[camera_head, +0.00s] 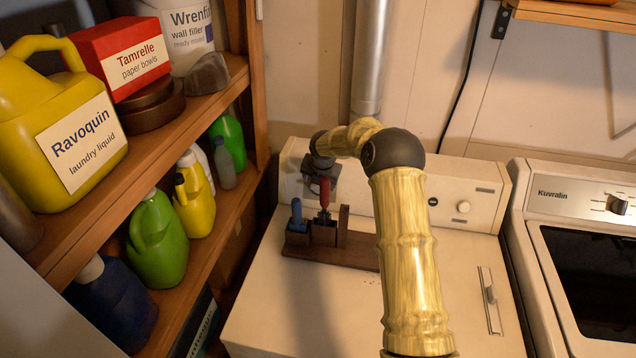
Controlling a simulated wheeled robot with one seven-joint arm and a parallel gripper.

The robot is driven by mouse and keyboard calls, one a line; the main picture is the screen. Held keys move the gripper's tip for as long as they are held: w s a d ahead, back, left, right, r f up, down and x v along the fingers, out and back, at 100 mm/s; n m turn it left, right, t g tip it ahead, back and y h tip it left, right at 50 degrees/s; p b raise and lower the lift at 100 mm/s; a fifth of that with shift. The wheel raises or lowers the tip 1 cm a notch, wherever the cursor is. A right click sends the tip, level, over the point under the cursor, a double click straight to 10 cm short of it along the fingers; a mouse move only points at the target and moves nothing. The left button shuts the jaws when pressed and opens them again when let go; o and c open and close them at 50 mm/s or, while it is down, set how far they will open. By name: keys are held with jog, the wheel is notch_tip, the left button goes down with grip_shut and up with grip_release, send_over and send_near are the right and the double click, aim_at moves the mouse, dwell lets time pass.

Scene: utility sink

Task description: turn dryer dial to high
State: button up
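A white machine with a raised back control panel (480,188) stands in front of me. I cannot tell from any label whether it is the dryer. A small round cream knob (463,206) sits on the right part of its panel. My yellow arm reaches over the machine, and my dark gripper (321,187) is at the left part of the panel. The gripper is small and dark here, so its fingers and any dial behind it cannot be made out.
A wooden rack (355,250) with a red-handled tool (324,192) and a blue-handled tool (296,212) stands on the machine top, just below my gripper. Shelves (160,135) of bottles and boxes close off the left. The machine top in front is mostly clear.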

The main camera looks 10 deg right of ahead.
jog(key=shift+x, duration=1.6)
jog(key=shift+r, duration=0.1)
jog(key=shift+c, duration=0.2)
jog(key=shift+d, duration=0.15)
jog(key=c, duration=0.7)
jog(key=shift+c, duration=1)
jog(key=shift+a, duration=0.25)
jog(key=shift+s+d, duration=0.1)
